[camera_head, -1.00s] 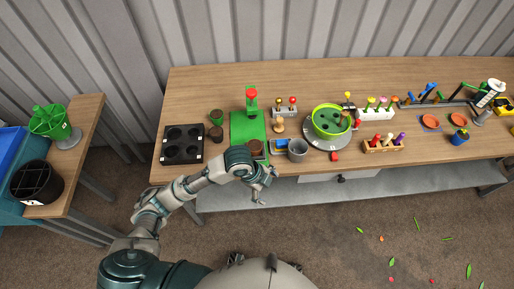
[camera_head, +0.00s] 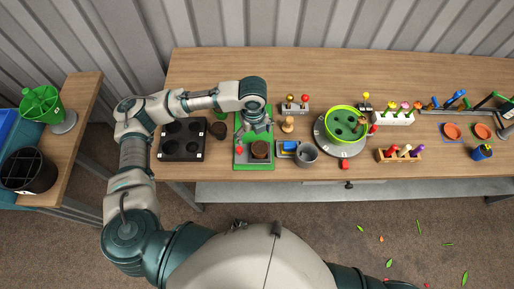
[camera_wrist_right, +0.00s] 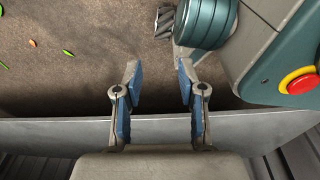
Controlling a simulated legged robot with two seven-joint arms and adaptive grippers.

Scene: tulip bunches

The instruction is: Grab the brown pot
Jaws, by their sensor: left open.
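A brown pot (camera_head: 260,149) stands on the front part of a green tray (camera_head: 243,165) near the table's front edge. My left gripper (camera_head: 257,128) is above and just behind this pot, pointing down, open; whether it touches the pot is hard to tell. A second dark brown pot (camera_head: 218,130) stands left of the tray, beside the black holder. My right gripper (camera_wrist_right: 158,75) shows in the right wrist view, open and empty, away from the pots.
A black tray with round wells (camera_head: 182,139) is at the left. A grey cup (camera_head: 307,154) and a green bowl on a round stand (camera_head: 345,124) are to the right. A side table (camera_head: 75,110) stands far left. A small red thing (camera_head: 239,150) lies on the tray.

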